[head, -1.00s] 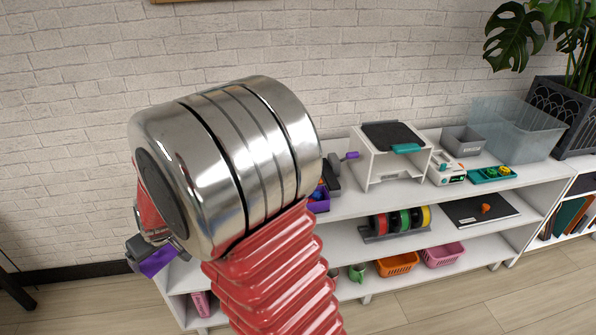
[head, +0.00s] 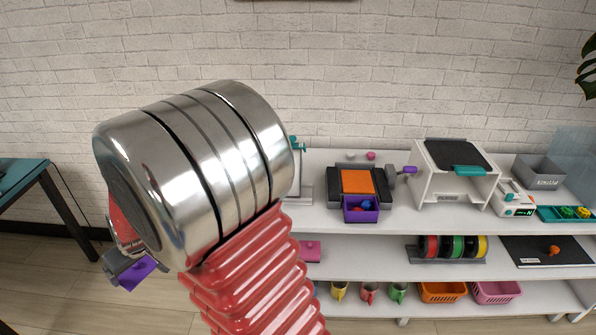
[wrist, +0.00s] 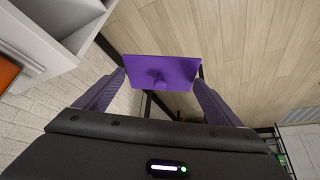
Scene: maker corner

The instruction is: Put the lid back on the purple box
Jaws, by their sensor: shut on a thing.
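The purple box (head: 361,215) stands open-topped on the top shelf, in front of a dark device with an orange plate. Blue and red bits show inside it. My gripper (wrist: 162,82) has purple fingers, shut on the flat purple lid (wrist: 180,67), which has a round knob in its middle. The lid is in the air over the floor, clear of the shelf.
The white shelf unit (head: 400,222) carries an orange-plate device (head: 357,182), a white open-fronted box (head: 452,190), a spool rack (head: 450,260) and a grey bin (head: 540,172). Mugs and baskets sit below. A teal-topped table (head: 20,172) stands at left. Floor between is clear.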

